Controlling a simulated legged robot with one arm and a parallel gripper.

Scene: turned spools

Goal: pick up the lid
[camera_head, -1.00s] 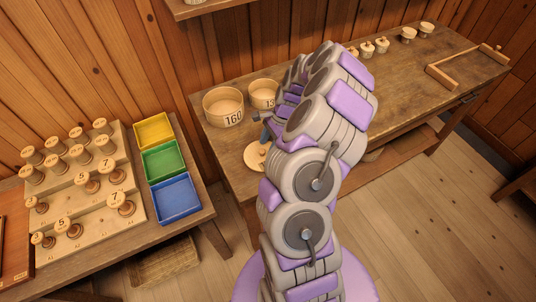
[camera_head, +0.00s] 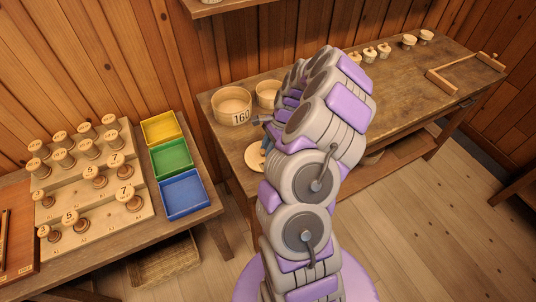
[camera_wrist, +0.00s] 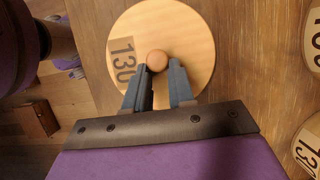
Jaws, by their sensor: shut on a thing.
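The lid is a round pale wooden disc (camera_wrist: 190,30) with a small round knob (camera_wrist: 157,61) in its middle and a label reading 130. In the wrist view my gripper (camera_wrist: 158,70) is shut on the knob, one finger on each side. I cannot tell whether the lid rests on the table or is just clear of it. In the head view the lid (camera_head: 254,155) shows partly at the table's left part, the rest hidden behind my arm. My gripper's tips are mostly hidden there.
A round wooden box marked 160 (camera_head: 231,105) and a smaller one (camera_head: 267,92) stand behind the lid on the workbench (camera_head: 400,85). Several small lidded pots stand at the back. Left, another table holds spools on a stepped rack (camera_head: 130,215) and yellow, green and blue trays (camera_head: 183,195).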

